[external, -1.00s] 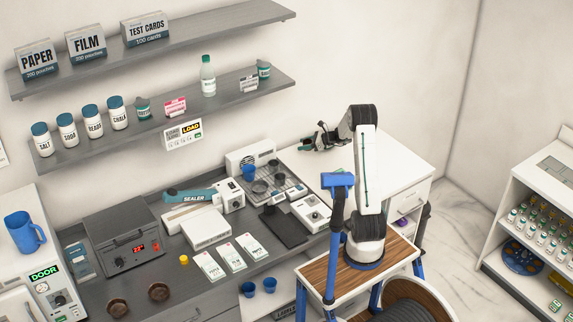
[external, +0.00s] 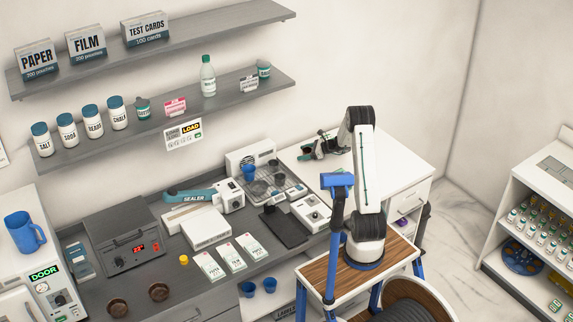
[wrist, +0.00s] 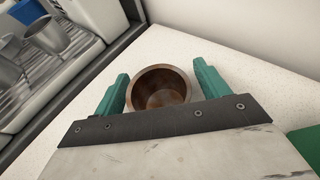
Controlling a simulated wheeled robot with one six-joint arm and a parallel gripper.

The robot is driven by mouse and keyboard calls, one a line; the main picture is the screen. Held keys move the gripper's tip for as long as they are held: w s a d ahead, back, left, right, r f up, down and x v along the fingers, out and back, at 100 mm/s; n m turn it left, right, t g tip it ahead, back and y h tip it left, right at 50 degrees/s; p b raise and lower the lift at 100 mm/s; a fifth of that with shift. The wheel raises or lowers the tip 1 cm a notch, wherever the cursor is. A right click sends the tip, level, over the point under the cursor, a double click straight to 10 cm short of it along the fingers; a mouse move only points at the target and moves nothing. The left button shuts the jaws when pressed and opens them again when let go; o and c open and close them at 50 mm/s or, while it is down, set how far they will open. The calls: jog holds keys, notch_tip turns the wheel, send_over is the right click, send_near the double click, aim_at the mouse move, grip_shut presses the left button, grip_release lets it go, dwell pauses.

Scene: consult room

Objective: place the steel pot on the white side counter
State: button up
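A round brown, copper-coloured pot (wrist: 160,88) stands upright on the speckled white counter (wrist: 255,72) in the wrist view, its mouth facing the camera. My gripper (wrist: 162,78) has its green fingers on either side of the pot, with narrow gaps visible, so it looks open around it. Grey steel cups (wrist: 47,36) stand on the ribbed rack at the upper left of the wrist view. In the external view my gripper (external: 308,153) is low over the white side counter (external: 385,160), near its left edge; the pot there cannot be made out.
The metal rack tray (external: 262,190) with a blue cup (external: 249,172) lies just left of the white counter. A wall stands behind. A green object (wrist: 306,146) shows at the wrist view's lower right.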

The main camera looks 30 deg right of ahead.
jog(key=shift+d+r, duration=0.1)
jog(key=shift+r, duration=0.1)
jog(key=v, duration=1.1)
jog(key=shift+s+d, duration=0.1)
jog(key=shift+s, duration=0.1)
jog(key=shift+s+r, duration=0.2)
jog(key=shift+r, duration=0.05)
jog(key=s+a+r+n+g, duration=0.2)
jog(key=s+a+r+n, duration=0.25)
jog(key=a, duration=0.25)
jog(key=s+a+r+n+g+h, duration=0.1)
jog(key=s+a+r+n+g, duration=0.25)
jog(key=s+a, duration=0.25)
jog(key=s+a+r+n+g, duration=0.2)
jog(key=s+a+r+n, duration=0.1)
jog(key=s+a+n, duration=0.3)
jog(key=s+a+n+h, duration=0.2)
jog(key=s+n+h, duration=0.6)
jog(key=s+n, duration=0.5)
jog(key=s+r, duration=0.1)
jog(key=s, duration=0.7)
